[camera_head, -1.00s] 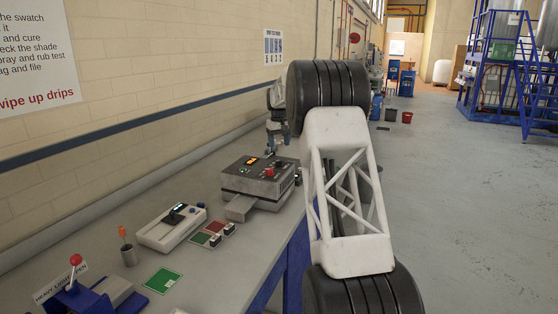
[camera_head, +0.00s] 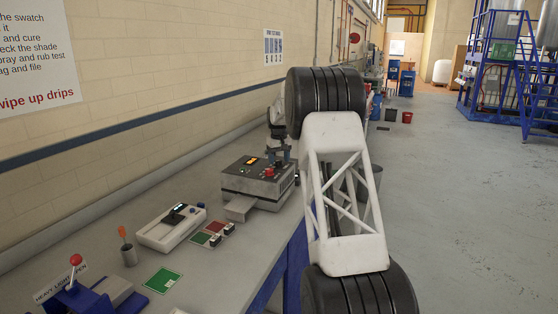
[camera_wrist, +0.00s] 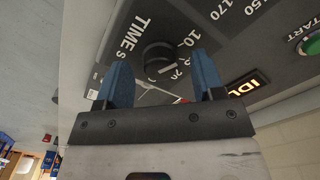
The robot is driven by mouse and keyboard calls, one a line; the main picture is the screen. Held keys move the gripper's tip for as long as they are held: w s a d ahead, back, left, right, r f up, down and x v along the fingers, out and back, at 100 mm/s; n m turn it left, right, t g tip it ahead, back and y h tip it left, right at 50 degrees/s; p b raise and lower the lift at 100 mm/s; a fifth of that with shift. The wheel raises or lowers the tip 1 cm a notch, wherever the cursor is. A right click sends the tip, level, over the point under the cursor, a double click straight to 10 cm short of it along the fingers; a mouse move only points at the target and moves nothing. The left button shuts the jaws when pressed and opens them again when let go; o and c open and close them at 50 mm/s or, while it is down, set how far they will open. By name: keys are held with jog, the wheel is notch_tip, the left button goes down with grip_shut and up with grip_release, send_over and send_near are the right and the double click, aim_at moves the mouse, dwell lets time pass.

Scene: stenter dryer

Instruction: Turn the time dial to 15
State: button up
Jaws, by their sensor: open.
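The stenter dryer (camera_head: 235,186) is a grey box on the bench in the head view, with its control panel on top. In the wrist view the black round time dial (camera_wrist: 159,56) sits on the dark panel beside the words "TIME S" and the numbers 10 and 20. Its pointer setting cannot be read. My gripper (camera_wrist: 161,65) is open, with one blue finger to each side of the dial in the picture. I cannot tell whether they touch it. In the head view my gripper (camera_head: 280,156) is over the panel's far right part and hides the dial.
An orange "IDLE" display (camera_wrist: 246,84) and a green START button (camera_wrist: 311,45) lie right of the dial. A red button (camera_head: 268,171) is on the dryer's top. A white instrument (camera_head: 172,228) and green card (camera_head: 162,281) lie nearer on the bench (camera_head: 120,215).

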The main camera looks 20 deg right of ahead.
jog(key=shift+f, duration=0.25)
jog(key=c, duration=0.9)
jog(key=shift+m, duration=0.5)
jog(key=m, duration=0.3)
jog(key=shift+m, duration=0.3)
jog(key=m, duration=0.4)
jog(key=shift+r, duration=0.1)
